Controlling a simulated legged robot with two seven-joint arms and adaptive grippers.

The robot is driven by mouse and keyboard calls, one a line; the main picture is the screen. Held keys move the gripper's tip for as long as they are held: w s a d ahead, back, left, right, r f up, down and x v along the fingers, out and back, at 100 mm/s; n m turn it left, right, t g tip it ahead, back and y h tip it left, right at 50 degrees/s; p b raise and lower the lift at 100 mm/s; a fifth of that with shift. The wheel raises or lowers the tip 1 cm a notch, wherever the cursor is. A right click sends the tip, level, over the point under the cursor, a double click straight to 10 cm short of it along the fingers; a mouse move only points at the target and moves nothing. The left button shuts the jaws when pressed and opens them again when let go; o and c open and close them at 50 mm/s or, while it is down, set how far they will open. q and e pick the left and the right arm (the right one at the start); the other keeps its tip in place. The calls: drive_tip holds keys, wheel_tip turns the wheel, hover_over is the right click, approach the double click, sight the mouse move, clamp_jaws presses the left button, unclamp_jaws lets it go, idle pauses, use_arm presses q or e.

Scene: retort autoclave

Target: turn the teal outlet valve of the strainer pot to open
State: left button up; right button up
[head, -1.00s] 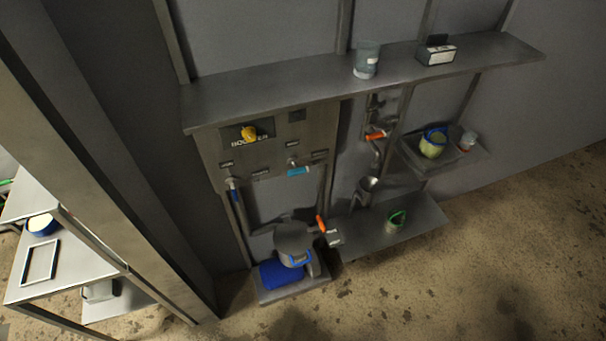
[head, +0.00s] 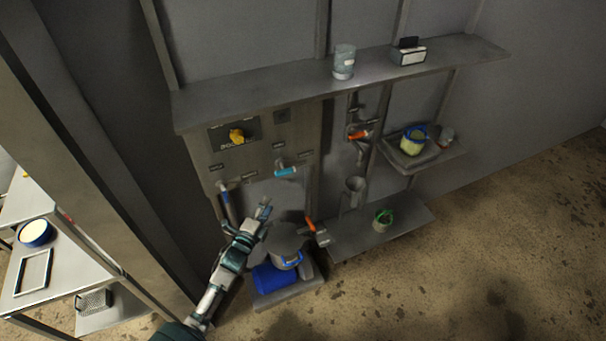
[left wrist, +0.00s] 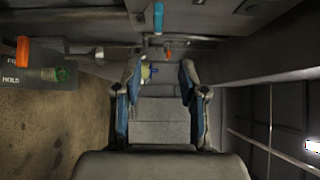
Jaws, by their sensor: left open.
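A teal valve handle (head: 286,171) sticks out below the wall panel in the head view, lying roughly sideways. It also shows at the top of the left wrist view (left wrist: 158,17), beyond the fingertips. My left gripper (head: 264,208) is in front of the panel, below and a little left of the teal handle, apart from it. In the left wrist view its two blue-padded fingers (left wrist: 158,78) are spread with nothing held between them. I cannot tell which vessel is the strainer pot; a grey pot with a blue handle (head: 288,260) stands below the panel. My right gripper is not in view.
An orange lever (head: 311,224) stands right of my gripper, another orange handle (head: 358,135) farther right. A yellow knob (head: 237,136) sits on the panel. A long shelf (head: 300,80) overhangs it. A blue item (head: 270,279) lies below. A post (head: 90,180) rises at left.

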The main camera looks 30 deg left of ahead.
sight(284, 175)
use_arm(q)
drive_tip(key=w, duration=0.5)
drive_tip(key=w+a, duration=0.1)
drive_tip(key=w, duration=0.5)
drive_tip(key=w+a, duration=0.1)
drive_tip(key=w, duration=0.5)
drive_tip(key=shift+f, duration=0.15)
drive_tip(key=shift+a, duration=0.1)
drive_tip(key=shift+c, duration=0.7)
drive_tip(key=shift+f, duration=0.1)
clamp_jaws()
